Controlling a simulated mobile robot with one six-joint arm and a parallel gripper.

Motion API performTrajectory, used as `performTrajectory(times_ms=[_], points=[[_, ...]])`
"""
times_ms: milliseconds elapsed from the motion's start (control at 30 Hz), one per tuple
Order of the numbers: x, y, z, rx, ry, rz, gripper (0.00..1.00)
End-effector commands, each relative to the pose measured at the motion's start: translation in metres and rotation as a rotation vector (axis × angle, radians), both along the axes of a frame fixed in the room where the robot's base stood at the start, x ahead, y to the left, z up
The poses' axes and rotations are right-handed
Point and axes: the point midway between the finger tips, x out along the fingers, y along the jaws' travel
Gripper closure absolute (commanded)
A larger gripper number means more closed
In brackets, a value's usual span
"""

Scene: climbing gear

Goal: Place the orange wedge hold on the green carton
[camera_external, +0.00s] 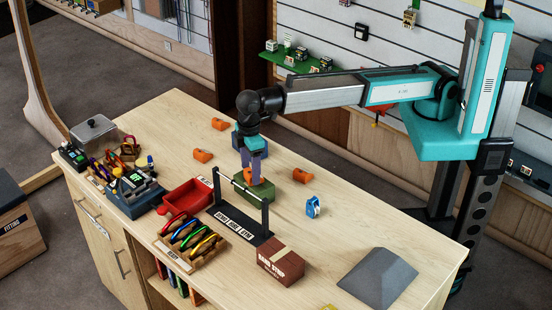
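A green carton (262,193) stands on the wooden counter below my gripper, partly hidden by a dark rack bar in front of it. My gripper (252,172) points down over the carton and appears shut on an orange wedge hold (252,179). Only a small part of this hold shows between the fingers. I cannot tell whether it touches the carton's top or is slightly above it. Other orange holds lie on the counter: one to the right (301,176), one to the left (203,155) and one farther back (219,124).
A black display rack (242,228) stands in front of the carton. A red tray (187,196) is at left, a brown carton (280,263) at front. A grey wedge (379,278) lies at right; counter between is mostly clear.

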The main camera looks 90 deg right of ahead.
Motion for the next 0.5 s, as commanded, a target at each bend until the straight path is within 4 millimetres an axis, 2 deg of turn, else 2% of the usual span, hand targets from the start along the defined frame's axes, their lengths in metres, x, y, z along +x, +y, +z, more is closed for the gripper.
performTrajectory(times_ms=[267, 500], points=[[0.0, 0.0, 0.005, 0.0, 0.0, 0.0, 0.4], [0.001, 0.0, 0.025, 0.0, -0.001, 0.0, 0.4]])
